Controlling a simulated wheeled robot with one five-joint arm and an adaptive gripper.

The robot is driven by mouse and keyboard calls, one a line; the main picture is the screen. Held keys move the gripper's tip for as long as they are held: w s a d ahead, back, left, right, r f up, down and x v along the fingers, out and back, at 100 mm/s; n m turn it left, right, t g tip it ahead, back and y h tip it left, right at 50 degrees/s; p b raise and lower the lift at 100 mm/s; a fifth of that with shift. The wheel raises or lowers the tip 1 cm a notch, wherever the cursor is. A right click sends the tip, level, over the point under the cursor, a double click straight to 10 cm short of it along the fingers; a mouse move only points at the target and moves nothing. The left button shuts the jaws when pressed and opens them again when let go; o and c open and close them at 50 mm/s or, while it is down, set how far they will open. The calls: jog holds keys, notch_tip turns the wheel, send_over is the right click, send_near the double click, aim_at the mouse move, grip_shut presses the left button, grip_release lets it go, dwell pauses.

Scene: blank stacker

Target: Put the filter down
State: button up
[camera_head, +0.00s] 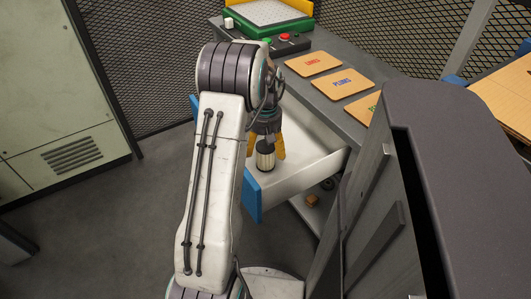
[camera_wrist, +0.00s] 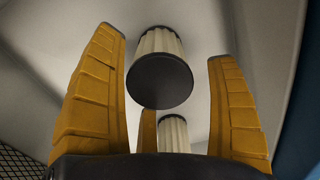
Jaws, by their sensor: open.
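A pale ribbed filter (camera_head: 266,160) with a dark end is inside the open white drawer (camera_head: 311,158). My gripper (camera_head: 268,150) points down over the drawer, its yellow fingers on either side of the filter. In the wrist view my gripper (camera_wrist: 168,50) is open, with gaps between the fingers and the filter (camera_wrist: 160,70), whose dark end faces the camera. The head view does not clearly show this second filter.
The drawer has a blue front (camera_head: 252,199) and raised walls close to my gripper. A grey worktop (camera_head: 325,88) behind carries labelled orange cards (camera_head: 313,64) and a green-framed tray (camera_head: 268,14). A small brown block (camera_head: 312,201) lies below the drawer.

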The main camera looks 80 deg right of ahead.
notch_tip(320, 180, up, 8)
jog(key=shift+p, duration=0.8)
jog(key=w+a+r+n, duration=0.1)
jog(key=w+a, duration=0.1)
jog(key=w, duration=0.3)
jog(key=w+a+r, duration=0.2)
jog(key=w+a, duration=0.1)
jog(key=w, duration=0.1)
jog(key=w+a+r+n, duration=0.1)
jog(key=w+a, duration=0.1)
jog(key=w, duration=0.3)
jog(key=shift+w+a+r+n+h, duration=0.15)
jog(key=shift+w+r+n+h, duration=0.05)
jog(key=shift+w+n+h, duration=0.15)
jog(key=w+a+r+n, duration=0.15)
jog(key=w+a, duration=0.25)
jog(key=a, duration=0.4)
jog(key=w+a+r+n+t, duration=0.1)
jog(key=w+a+n, duration=0.15)
jog(key=a, duration=0.65)
jog(key=w+a+r+n, duration=0.1)
jog(key=w+a, duration=0.4)
jog(key=a, duration=0.3)
jog(key=s+a+f+n+t, duration=0.1)
jog(key=s+a+n, duration=0.3)
jog(key=a, duration=0.9)
jog(key=shift+s+f, duration=0.15)
jog(key=shift+s, duration=0.8)
jog(key=shift+a, duration=0.1)
